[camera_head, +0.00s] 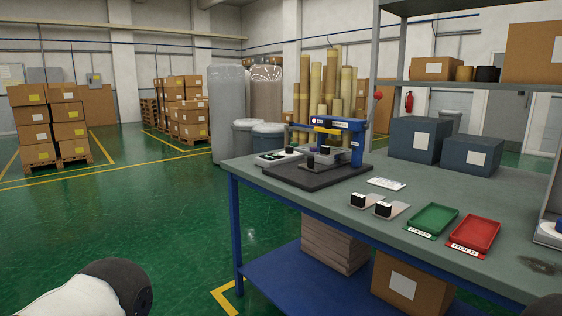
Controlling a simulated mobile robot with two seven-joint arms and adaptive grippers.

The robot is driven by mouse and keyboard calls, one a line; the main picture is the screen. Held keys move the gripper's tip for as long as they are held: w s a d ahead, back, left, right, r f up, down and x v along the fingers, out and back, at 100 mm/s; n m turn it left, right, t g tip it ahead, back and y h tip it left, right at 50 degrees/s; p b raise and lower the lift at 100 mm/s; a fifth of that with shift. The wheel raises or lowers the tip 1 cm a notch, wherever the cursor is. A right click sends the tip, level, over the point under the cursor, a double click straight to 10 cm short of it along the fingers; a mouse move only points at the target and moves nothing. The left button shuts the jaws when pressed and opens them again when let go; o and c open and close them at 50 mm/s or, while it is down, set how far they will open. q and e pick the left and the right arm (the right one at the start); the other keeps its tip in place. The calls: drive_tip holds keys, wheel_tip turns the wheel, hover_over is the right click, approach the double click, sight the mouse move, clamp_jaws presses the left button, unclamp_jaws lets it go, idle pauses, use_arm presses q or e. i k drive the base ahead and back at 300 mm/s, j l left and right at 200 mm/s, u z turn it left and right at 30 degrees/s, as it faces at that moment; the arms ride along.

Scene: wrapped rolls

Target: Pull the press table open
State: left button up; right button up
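A small blue press (357,150) with a red-knobbed lever stands on a dark mat (300,178) near the workbench's far left corner. Low under the press head is a grey press table (318,165), with small dark parts on or around it. I cannot tell from here how far the table is slid out. White and dark links of my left arm show at the lower left, over the floor and well apart from the bench. Neither gripper is in view.
On the grey workbench (345,205) lie two black blocks on plates, a label card (386,184), a green tray (432,221) and a red tray (475,235). Dark blue boxes (415,138) stand behind. Shelving rises at right. The green floor left of the bench is clear.

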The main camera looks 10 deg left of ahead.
sight(318, 164)
drive_tip(key=i+j+z, duration=0.6)
drive_tip(key=j, duration=0.25)
drive_tip(key=i+j+z, duration=0.25)
drive_tip(key=j, duration=0.25)
drive_tip(key=i, duration=0.05)
